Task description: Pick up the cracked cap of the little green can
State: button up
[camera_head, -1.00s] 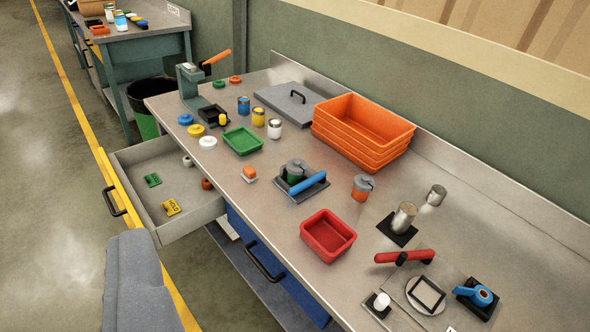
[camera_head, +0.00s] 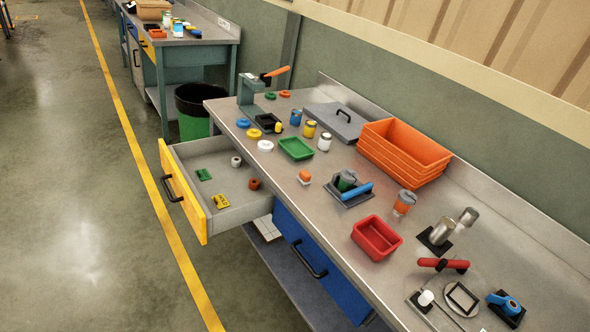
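The little green can (camera_head: 342,186) stands on a dark holder (camera_head: 358,200) near the middle of the workbench. A grey cap (camera_head: 347,176) sits on top of it; it is too small here to make out a crack clearly. A blue bar (camera_head: 358,190) lies across the holder in front of the can and hides part of its base. My gripper is not in view.
An orange can (camera_head: 403,206) with a grey top stands to the right. A red tray (camera_head: 377,237), a green tray (camera_head: 296,149) and stacked orange bins (camera_head: 408,176) are nearby. An open yellow-fronted drawer (camera_head: 180,196) juts left. Floor is free at left.

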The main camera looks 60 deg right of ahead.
aim_at(345, 175)
jog(key=u, duration=0.25)
jog(key=i, duration=2.6)
jog(key=z, duration=4)
jog(key=i, duration=0.65)
jog(key=z, duration=0.25)
